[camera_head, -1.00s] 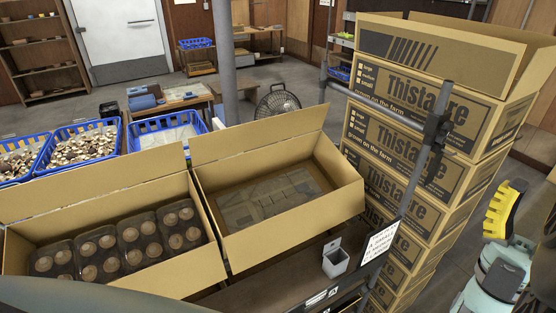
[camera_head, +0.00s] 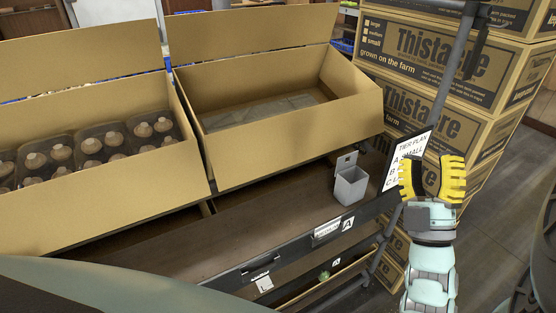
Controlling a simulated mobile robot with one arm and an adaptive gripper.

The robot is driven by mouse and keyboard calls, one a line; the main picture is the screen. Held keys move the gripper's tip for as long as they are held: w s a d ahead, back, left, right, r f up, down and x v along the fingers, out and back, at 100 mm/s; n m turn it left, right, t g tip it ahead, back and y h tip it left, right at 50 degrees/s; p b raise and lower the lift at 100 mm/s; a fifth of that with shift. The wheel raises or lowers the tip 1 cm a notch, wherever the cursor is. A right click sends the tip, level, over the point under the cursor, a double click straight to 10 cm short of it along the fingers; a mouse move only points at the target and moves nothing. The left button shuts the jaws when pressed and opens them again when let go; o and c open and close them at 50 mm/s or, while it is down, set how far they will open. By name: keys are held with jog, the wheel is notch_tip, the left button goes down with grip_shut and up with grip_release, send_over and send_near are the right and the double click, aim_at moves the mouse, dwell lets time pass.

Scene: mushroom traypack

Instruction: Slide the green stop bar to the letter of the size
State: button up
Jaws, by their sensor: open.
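My gripper (camera_head: 432,178) has yellow fingers, is open and empty, and is held up at the right, in front of the tier plan sign. The sign (camera_head: 408,160) reads "TIER PLAN" with lines A, B and C; A reads "small", and my gripper covers part of the rest. A white letter A tag (camera_head: 347,223) is on the dark front rail (camera_head: 295,248), and another A tag (camera_head: 336,262) is lower. A tag that looks like L (camera_head: 264,284) is further left. A small green thing (camera_head: 324,275) shows below the rail; I cannot tell if it is the stop bar.
A grey bin (camera_head: 350,186) stands on the brown shelf (camera_head: 245,222). Behind it are an open carton (camera_head: 290,140) with a flat grey insert and another carton (camera_head: 105,215) with mushroom trays. A dark post (camera_head: 447,80) and stacked Thistacre cartons (camera_head: 440,60) stand at the right.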

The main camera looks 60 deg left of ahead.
jog(key=s+a+f+n+g+h+b, duration=0.1)
jog(key=a+f+n+g+b, duration=0.2)
jog(key=f+b, duration=1.45)
jog(key=s+a+f+n+g+h+b, duration=0.15)
jog(key=a+f+b, duration=0.35)
jog(key=f+b, duration=1.2)
jog(key=s+a+f+n+g+h+b, duration=0.1)
jog(key=a+f+n+g+h+b, duration=0.25)
jog(key=f+b, duration=1.4)
jog(key=shift+t+y, duration=0.5)
jog(key=shift+y, duration=0.4)
jog(key=w+a+f+p, duration=0.1)
jog(key=w+a, duration=0.1)
jog(key=a, duration=0.2)
jog(key=w+a+f+p, duration=0.1)
jog(key=w+a+f, duration=0.1)
jog(key=a, duration=0.3)
jog(key=w+a+f, duration=0.2)
jog(key=w+a, duration=0.1)
jog(key=a, duration=0.2)
jog(key=shift+f+p, duration=0.2)
jog(key=shift+p, duration=0.2)
jog(key=shift+w+a+r, duration=0.2)
jog(key=shift+w+a, duration=0.15)
jog(key=shift+a, duration=0.15)
grip_shut()
